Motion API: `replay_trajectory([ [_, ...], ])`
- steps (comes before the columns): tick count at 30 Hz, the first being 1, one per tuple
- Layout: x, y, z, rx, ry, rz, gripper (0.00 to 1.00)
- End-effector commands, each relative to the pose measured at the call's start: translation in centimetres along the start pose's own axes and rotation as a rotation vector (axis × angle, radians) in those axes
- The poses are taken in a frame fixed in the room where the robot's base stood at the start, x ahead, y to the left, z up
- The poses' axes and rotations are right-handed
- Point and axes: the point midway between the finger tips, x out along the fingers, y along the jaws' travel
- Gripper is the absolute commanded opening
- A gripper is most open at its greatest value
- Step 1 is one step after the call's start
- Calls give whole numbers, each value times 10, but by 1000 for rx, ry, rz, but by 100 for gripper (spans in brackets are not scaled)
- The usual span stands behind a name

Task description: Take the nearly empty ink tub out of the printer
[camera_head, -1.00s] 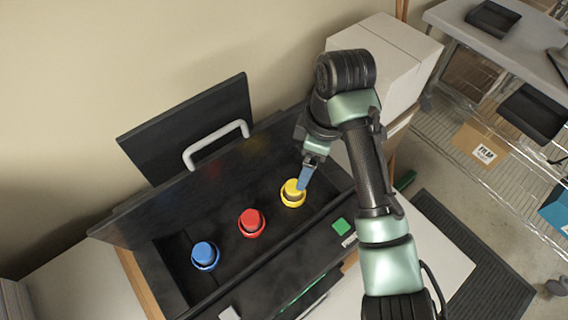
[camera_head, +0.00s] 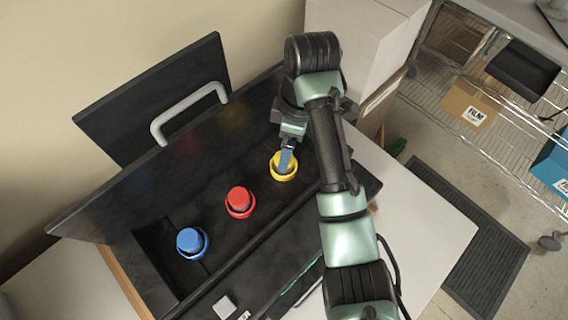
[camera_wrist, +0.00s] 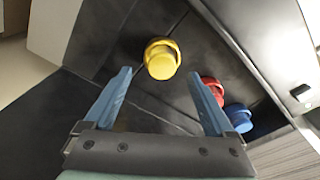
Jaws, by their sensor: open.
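The open printer holds a row of three ink tubs: yellow (camera_head: 284,175), red (camera_head: 240,203) and blue (camera_head: 191,242). The fill levels cannot be seen, so I cannot tell which is nearly empty. My gripper (camera_head: 287,160) is at the yellow tub and covers part of it in the head view. In the wrist view, the blue fingers of my gripper (camera_wrist: 160,73) are spread apart and hold nothing. The yellow tub (camera_wrist: 161,60) shows between and beyond their tips. The red tub (camera_wrist: 212,88) and blue tub (camera_wrist: 238,118) are to the right, the red partly behind a finger.
The printer's raised black lid (camera_head: 140,185), with a grey handle (camera_head: 187,110), stands behind the tubs. White boxes (camera_head: 350,50) stand at the back right. A wire shelf with a film carton (camera_head: 469,106) is farther right. A dark mat (camera_head: 470,240) lies on the floor.

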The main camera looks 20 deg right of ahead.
Motion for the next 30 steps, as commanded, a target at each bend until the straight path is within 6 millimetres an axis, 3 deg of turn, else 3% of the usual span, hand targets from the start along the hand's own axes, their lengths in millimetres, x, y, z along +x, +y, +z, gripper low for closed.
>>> replay_trajectory([
  [1,14,-2,-1,-2,1,-3,89],
  [9,40,-4,-1,0,0,-2,89],
  [17,43,-4,-1,-1,1,0,88],
  [30,42,-4,-1,-1,1,0,8],
])
